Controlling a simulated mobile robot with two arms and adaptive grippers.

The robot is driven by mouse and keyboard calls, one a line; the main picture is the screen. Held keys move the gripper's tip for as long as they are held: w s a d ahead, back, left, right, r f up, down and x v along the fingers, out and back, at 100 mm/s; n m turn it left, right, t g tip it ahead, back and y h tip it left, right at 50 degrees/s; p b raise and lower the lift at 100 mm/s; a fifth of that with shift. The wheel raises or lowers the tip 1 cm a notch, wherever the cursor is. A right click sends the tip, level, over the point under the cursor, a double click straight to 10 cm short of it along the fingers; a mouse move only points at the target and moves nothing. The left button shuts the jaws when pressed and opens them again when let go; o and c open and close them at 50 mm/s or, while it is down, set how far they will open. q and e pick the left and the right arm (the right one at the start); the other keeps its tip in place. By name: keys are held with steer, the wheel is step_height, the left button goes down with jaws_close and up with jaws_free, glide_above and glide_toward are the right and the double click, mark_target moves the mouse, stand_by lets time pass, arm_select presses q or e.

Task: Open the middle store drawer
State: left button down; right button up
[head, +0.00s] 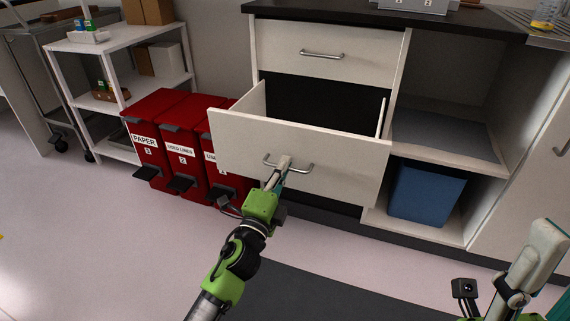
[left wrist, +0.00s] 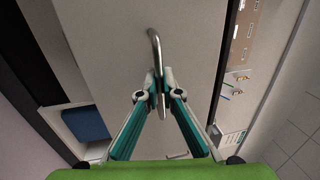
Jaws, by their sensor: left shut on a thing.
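The middle store drawer (head: 330,166) is pulled out of the white cabinet, and its open inside shows dark behind the front. Its metal bar handle (head: 297,168) is on the drawer front. My left gripper (head: 284,163) is shut on this handle. In the left wrist view, the fingertips (left wrist: 158,82) close around the handle (left wrist: 153,45) in front of the pale drawer face (left wrist: 120,40). My right arm shows in part at the lower right of the head view; its fingertips are not clear.
The shut top drawer (head: 330,40) is above. Several red bins (head: 150,130) stand close to the left of the drawer. A blue bin (head: 427,192) sits in the lower open shelf at right. A white shelf rack (head: 110,40) is at the left. The floor in front is clear.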

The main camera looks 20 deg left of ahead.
arm_select(q)
steer(key=shift+s, duration=0.1)
steer(key=c, duration=2.2)
jaws_free()
steer(key=shift+c, duration=0.2)
steer(key=s+f, duration=0.2)
steer(key=s, duration=0.9)
steer(key=shift+s+a+f, duration=0.15)
steer(key=shift+s+a, duration=0.05)
steer(key=shift+s, duration=0.2)
